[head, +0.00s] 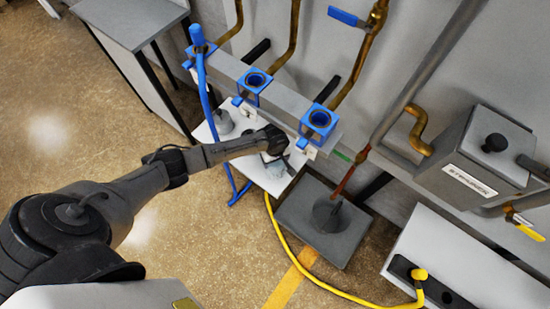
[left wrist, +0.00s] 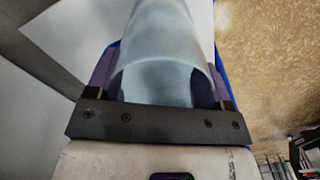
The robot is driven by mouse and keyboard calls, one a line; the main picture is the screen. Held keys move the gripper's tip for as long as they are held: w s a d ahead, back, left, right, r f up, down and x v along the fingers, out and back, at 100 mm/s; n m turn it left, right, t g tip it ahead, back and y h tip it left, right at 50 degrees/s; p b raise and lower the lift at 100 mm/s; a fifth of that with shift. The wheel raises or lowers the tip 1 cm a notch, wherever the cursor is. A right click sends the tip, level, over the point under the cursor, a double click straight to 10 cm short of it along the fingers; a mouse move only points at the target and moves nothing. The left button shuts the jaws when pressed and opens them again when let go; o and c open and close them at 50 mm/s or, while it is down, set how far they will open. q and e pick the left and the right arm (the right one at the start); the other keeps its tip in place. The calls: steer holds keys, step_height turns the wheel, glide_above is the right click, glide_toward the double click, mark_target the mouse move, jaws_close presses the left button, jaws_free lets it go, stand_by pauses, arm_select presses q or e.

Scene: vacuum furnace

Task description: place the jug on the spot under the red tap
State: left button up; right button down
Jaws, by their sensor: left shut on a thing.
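My left gripper (head: 272,156) reaches down over a white stand and is mostly hidden by my wrist in the head view. It is shut on the pale, translucent jug (left wrist: 165,45), which lies between the two purple finger pads in the left wrist view. A little of the jug (head: 275,168) shows below my wrist in the head view. A red spout (head: 345,179), apparently the red tap, slants down to the right of it. Below the spout is a dark square plate (head: 300,213) with a dark cone-like piece (head: 327,214) in its middle. My right gripper is not in view.
The white stand (head: 272,184) also carries a grey cone-shaped piece (head: 222,121). A grey rail (head: 285,105) with blue ring fittings (head: 319,120) runs above it. A yellow hose (head: 290,245) curves over the floor. A grey box (head: 478,150) and white cabinet (head: 465,265) stand at right.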

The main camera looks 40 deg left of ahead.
arm_select(q)
step_height(320, 180, down, 3)
steer(key=shift+f+b, duration=0.1)
steer(key=shift+b, duration=0.65)
steer(key=o, duration=1.2)
steer(key=shift+f, duration=0.1)
